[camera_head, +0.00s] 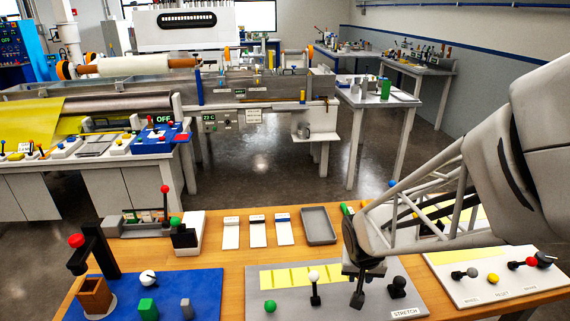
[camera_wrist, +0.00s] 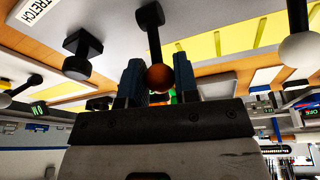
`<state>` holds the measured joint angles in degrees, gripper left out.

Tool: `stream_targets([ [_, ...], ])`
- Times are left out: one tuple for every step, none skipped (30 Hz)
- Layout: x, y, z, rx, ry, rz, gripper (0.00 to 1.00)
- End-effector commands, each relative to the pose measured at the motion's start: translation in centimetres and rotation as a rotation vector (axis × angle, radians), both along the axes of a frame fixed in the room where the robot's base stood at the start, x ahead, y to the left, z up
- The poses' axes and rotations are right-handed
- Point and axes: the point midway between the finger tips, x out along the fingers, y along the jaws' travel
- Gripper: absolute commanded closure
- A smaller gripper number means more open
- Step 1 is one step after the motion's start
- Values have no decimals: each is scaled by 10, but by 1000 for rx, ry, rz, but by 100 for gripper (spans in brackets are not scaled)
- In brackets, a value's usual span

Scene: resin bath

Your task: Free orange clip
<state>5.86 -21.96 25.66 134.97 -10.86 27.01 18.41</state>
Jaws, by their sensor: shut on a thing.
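The orange ball (camera_wrist: 160,78) sits on a black stem (camera_wrist: 155,42) in the wrist view, between the two dark blue fingers of my gripper (camera_wrist: 158,72). My gripper is shut on this orange ball, which I take to be the orange clip's knob. In the head view my gripper (camera_head: 358,284) points down over the grey STRETCH panel (camera_head: 340,308), between a white-ball lever (camera_head: 314,276) and a black knob (camera_head: 397,287). The orange ball is hidden there behind my gripper.
A green ball (camera_head: 270,306) is on the panel's left. A white panel (camera_head: 490,272) with levers is on the right. A grey tray (camera_head: 319,226) and white cards (camera_head: 257,232) lie behind.

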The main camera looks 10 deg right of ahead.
Motion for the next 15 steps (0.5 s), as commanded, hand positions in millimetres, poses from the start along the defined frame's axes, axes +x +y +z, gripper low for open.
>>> stream_targets([
  [-2,0,1,0,-24,0,100],
  [-3,0,1,0,-35,0,100],
  [-4,0,1,0,-52,0,100],
  [-5,0,1,0,-63,0,100],
  [-5,0,1,0,-76,0,100],
  [-6,0,2,1,-91,0,100],
  [-7,0,2,0,-101,0,100],
  [-7,0,2,0,-112,1,100],
  [-8,0,2,0,-126,0,100],
  [-9,0,2,0,-136,0,100],
  [-9,0,2,0,-145,0,100],
  [-10,0,2,0,-157,-1,100],
  [-11,0,2,0,-166,-1,100],
  [-11,0,3,0,-177,0,100],
  [-12,0,3,0,-188,0,100],
])
